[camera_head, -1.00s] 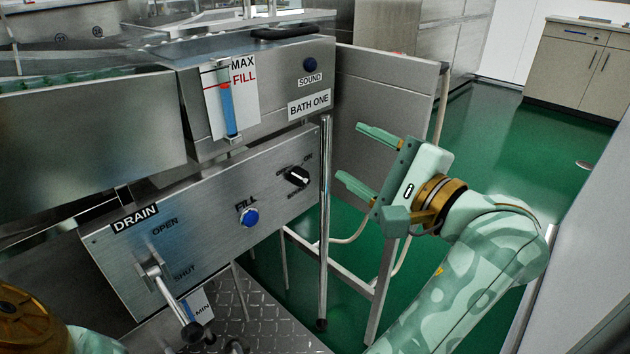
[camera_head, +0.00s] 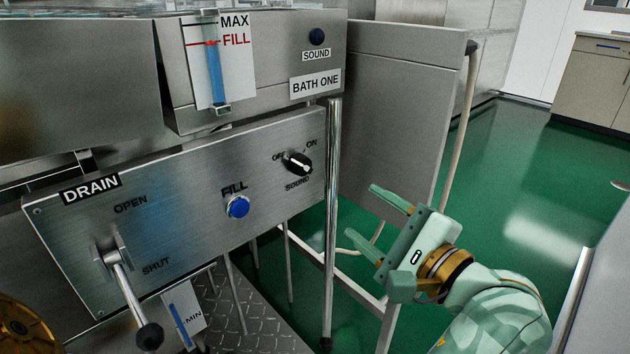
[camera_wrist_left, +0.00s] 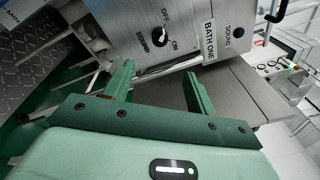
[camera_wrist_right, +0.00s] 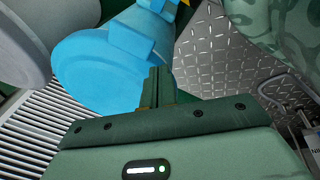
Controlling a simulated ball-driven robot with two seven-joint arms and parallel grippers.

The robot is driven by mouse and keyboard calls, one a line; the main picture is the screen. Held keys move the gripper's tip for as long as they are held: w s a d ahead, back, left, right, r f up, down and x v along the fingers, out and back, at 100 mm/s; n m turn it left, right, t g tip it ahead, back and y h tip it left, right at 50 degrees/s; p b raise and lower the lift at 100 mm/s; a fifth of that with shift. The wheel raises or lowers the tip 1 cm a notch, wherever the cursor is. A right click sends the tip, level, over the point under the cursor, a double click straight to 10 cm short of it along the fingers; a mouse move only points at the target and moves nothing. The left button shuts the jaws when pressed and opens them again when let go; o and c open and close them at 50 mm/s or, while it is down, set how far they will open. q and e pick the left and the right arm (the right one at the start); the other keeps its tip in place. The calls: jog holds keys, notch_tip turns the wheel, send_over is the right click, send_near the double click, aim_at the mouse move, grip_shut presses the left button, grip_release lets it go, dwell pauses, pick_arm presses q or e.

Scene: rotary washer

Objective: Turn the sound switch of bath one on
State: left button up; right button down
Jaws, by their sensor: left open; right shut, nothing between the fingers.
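The sound switch (camera_head: 298,163) of bath one is a black knob with a white line on the steel panel (camera_head: 180,195), between OFF at its left and ON at its upper right. The line slants toward the OFF side, but I cannot tell its setting for sure. The knob also shows in the left wrist view (camera_wrist_left: 160,42), ahead of the fingers. My left gripper (camera_head: 362,213) is open and empty, right of the panel and lower than the knob, apart from it. My right gripper shows only in its wrist view (camera_wrist_right: 158,85), shut and empty in front of a blue part.
A shiny upright post (camera_head: 332,220) stands between my left gripper and the panel. The blue FILL button (camera_head: 237,207) and drain lever (camera_head: 125,290) are on the same panel. A blue SOUND light (camera_head: 317,36) sits above the BATH ONE label (camera_head: 315,84).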

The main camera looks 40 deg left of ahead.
aim_at(307, 170)
pick_arm(q)
jog(key=x, duration=1.6)
jog(key=shift+a, duration=0.15)
jog(key=shift+p, duration=0.3)
jog(key=c, duration=1)
